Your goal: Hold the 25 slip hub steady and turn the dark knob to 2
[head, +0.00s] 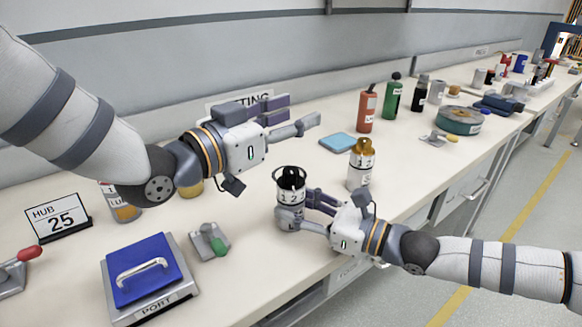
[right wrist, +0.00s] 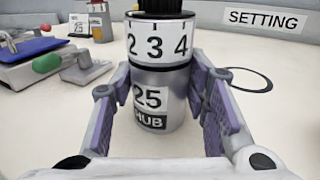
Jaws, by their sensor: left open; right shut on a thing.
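The slip hub (head: 289,216) stands upright on the bench in the head view. In the right wrist view the hub (right wrist: 152,95) shows the label 25 HUB. Its dark knob (head: 291,175) is on top; its base also shows at the top edge of the right wrist view (right wrist: 160,5). A white number band (right wrist: 158,47) reads 2 3 4, with a short mark above the 3. My right gripper (head: 302,212) is shut on the hub's lower body, one finger on each side. My left gripper (head: 300,116) is open and empty, above and behind the knob.
A brass-topped cylinder (head: 360,168) stands close right of the hub. A green-handled lever (head: 209,241), a blue-lidded PORT box (head: 125,305) and the HUB 25 sign (head: 60,217) are at left. A SETTING sign (right wrist: 268,20) is behind. Bottles stand farther right.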

